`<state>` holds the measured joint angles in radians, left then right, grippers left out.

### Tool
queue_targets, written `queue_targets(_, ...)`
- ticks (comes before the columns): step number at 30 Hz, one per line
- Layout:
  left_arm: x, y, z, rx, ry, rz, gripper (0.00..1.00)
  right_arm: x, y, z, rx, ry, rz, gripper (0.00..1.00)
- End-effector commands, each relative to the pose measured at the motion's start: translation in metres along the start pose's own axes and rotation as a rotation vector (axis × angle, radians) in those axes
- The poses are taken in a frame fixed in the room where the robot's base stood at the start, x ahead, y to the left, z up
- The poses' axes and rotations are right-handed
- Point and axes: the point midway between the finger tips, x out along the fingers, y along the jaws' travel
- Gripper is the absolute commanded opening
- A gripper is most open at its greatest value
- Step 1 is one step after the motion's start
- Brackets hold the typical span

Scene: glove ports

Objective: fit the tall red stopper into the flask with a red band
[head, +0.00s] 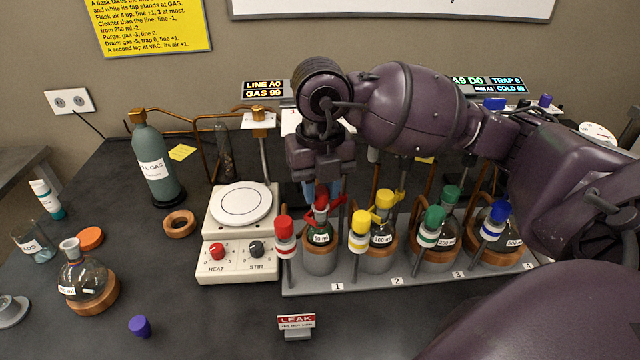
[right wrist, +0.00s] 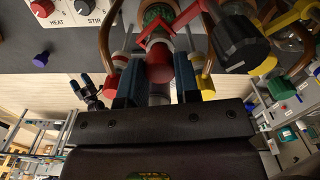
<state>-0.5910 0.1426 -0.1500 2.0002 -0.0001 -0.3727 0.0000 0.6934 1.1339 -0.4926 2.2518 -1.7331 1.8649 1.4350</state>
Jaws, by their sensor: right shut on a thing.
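My right gripper (head: 322,180) points down over station 1. In the right wrist view its blue fingers (right wrist: 158,85) are shut on a red cylindrical piece (right wrist: 160,66), which I take for the red stopper. The red piece also shows in the head view (head: 321,195), right above the small 50 ml flask (head: 320,238). A red forked handle (head: 333,207) is beside it. The fingers hide the flask's neck, so I cannot tell whether the piece is seated, nor see a red band clearly. A dark shape with blue tips, perhaps my left gripper (right wrist: 86,88), shows small in the right wrist view.
A red-capped post (head: 284,232) stands front-left of station 1, a yellow-capped one (head: 360,230) to its right. The hotplate (head: 241,205) is close on the left. A LEAK sign (head: 296,324) stands in front. A purple stopper (head: 139,326) and a flask (head: 85,280) are at left.

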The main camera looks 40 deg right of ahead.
Motion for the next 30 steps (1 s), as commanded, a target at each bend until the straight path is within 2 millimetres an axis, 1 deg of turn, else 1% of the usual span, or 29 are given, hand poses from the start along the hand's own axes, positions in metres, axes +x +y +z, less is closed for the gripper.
queue_targets(8, 0.001, 0.001, 0.006, 0.0, -0.009, 0.0, 0.81, 0.008, 0.0, 0.0, 0.0, 0.001, 0.0, 0.08)
queue_targets(11, 0.001, 0.0, 0.005, 0.0, -0.009, 0.0, 0.81, 0.008, 0.0, 0.0, 0.0, 0.001, 0.0, 0.08)
queue_targets(12, 0.0, 0.0, 0.005, 0.0, -0.009, 0.0, 0.81, 0.008, 0.0, 0.0, 0.0, 0.0, 0.0, 0.31)
queue_targets(17, 0.0, 0.0, 0.006, -0.001, -0.01, 0.0, 0.81, 0.007, 0.0, 0.0, 0.0, 0.0, 0.0, 0.55)
queue_targets(26, -0.001, 0.0, 0.005, -0.001, -0.009, -0.001, 0.81, 0.006, 0.0, 0.0, 0.0, -0.001, 0.0, 0.55)
queue_targets(30, -0.004, -0.001, -0.003, -0.001, 0.001, -0.002, 0.81, -0.006, 0.0, 0.0, 0.0, -0.004, 0.001, 0.55)
